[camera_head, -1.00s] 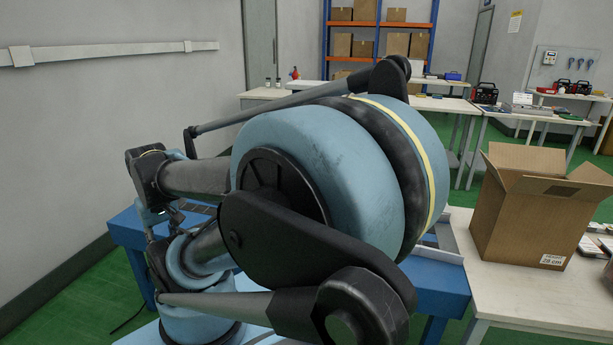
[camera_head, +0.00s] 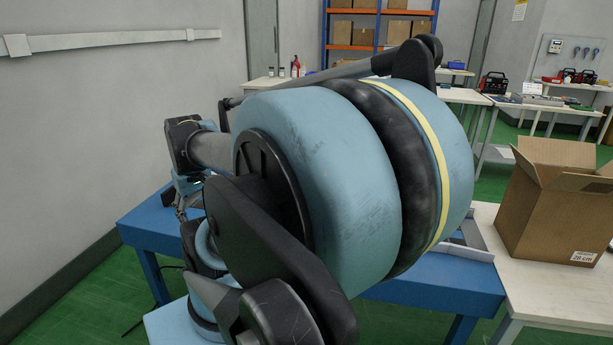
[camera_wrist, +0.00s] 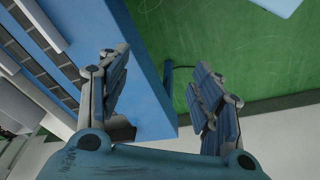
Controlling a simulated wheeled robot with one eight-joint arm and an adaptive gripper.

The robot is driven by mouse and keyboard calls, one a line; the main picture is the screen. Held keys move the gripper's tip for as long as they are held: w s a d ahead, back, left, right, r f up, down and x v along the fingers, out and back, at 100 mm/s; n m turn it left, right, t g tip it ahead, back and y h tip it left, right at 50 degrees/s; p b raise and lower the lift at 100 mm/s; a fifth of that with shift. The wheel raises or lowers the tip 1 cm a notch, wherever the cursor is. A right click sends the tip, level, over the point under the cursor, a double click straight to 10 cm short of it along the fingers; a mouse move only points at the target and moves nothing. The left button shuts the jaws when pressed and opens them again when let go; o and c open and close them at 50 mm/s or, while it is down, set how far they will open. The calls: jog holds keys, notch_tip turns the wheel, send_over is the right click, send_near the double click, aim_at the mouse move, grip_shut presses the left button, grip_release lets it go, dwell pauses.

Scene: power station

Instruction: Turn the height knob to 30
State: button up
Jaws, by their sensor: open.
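My gripper (camera_wrist: 160,95) is open in the wrist view, its two fingers apart with nothing between them. It hangs over the edge of a blue table (camera_wrist: 150,65), with green floor beyond. In the head view my own arm covers the middle of the picture, and the gripper end is mostly hidden behind it at the left. The blue table also shows in the head view (camera_head: 145,235), below and behind my arm. No height knob can be made out in either view.
A cardboard box (camera_head: 545,215) stands open on a white table (camera_head: 540,290) at the right. Orange-and-blue shelving (camera_head: 378,12) and further white tables stand at the back. A grey wall (camera_head: 110,110) is at the left. Green floor (camera_head: 85,290) lies clear at the lower left.

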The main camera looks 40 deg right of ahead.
jog(key=w+d+r+n, duration=0.4)
jog(key=w+d+r, duration=0.45)
jog(key=w, duration=0.25)
jog(key=w+d+n+g, duration=0.1)
jog(key=w+d+n, duration=0.45)
jog(key=d, duration=0.95)
jog(key=w+d+n+g, duration=0.1)
jog(key=w+d+n, duration=0.2)
jog(key=w+d, duration=0.8)
jog(key=s+d+f+n, duration=0.2)
jog(key=d+f, duration=0.1)
jog(key=d, duration=0.8)
jog(key=s+d+f+n, duration=0.2)
jog(key=s+d+f, duration=0.15)
jog(key=d, duration=0.75)
jog(key=shift+m, duration=0.25)
jog(key=f, duration=1.1)
jog(key=w+f, duration=0.1)
jog(key=f, duration=0.5)
jog(key=shift+c, duration=0.3)
jog(key=shift+s+r, duration=0.1)
jog(key=c, duration=1)
jog(key=shift+a, duration=0.15)
